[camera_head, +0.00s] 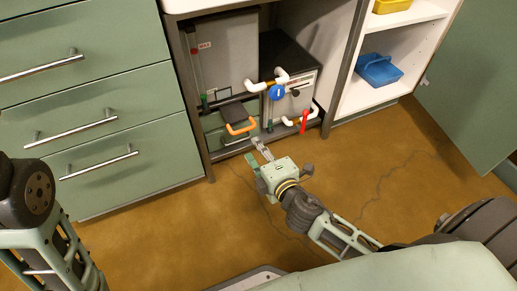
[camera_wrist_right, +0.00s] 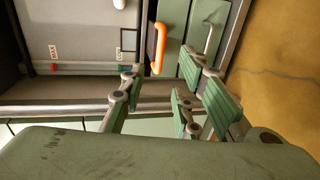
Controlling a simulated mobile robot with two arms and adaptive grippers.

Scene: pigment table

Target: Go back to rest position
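My right gripper (camera_head: 256,155) is in the middle of the head view, above the brown floor and in front of the open cabinet bay. Its fingers are apart with nothing seen between them. In the right wrist view, the gripper (camera_wrist_right: 162,82) also shows spread fingers with green pads. An orange handle (camera_head: 240,128) lies just beyond the fingertips, and no contact is visible. It also shows in the wrist view (camera_wrist_right: 158,48). My left arm enters at the left edge of the head view. Its gripper is outside the frame.
Green drawers (camera_head: 84,125) with bar handles stand at left. The bay holds a grey tank (camera_head: 222,50) and a box with white pipes, a blue valve (camera_head: 277,92) and a red lever (camera_head: 304,122). A blue basket (camera_head: 379,70) sits on a shelf. An open green door (camera_head: 470,85) stands at right. The floor (camera_head: 165,235) looks clear.

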